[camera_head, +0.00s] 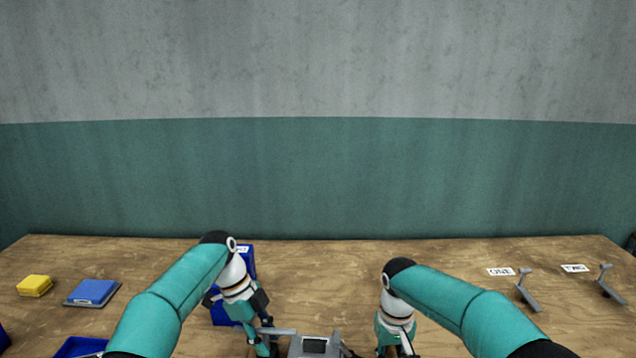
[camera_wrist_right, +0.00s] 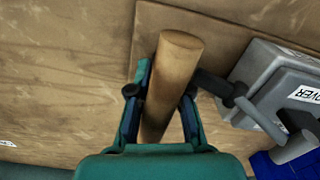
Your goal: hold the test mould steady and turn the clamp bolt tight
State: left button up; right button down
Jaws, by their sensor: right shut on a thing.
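A grey metal block (camera_head: 303,347), perhaps the test mould, stands at the bottom edge of the head view, partly cut off, with a dark square top. In the right wrist view a grey box (camera_wrist_right: 280,80) has a partly cut label reading "OVER". My left gripper (camera_head: 264,340) points down beside a grey bar left of the block; its jaw opening is unclear. My right gripper (camera_wrist_right: 160,105) is shut on a round wooden handle (camera_wrist_right: 175,70), which lies between its fingers. A grey rod with a dark joint (camera_wrist_right: 245,105) shows between handle and box. The clamp bolt is not clearly identifiable.
A yellow block (camera_head: 34,285) and a blue pad on a dark plate (camera_head: 92,292) lie at left. A blue bin (camera_head: 249,262) stands behind my left gripper. Labels ONE (camera_head: 501,271) and TWO (camera_head: 574,267) lie right beside grey levers (camera_head: 527,290). The table's back middle is clear.

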dwell(0.3)
pick_arm(q)
jog(key=shift+d, duration=0.1)
pick_arm(e)
jog(key=c, duration=1)
grip_release()
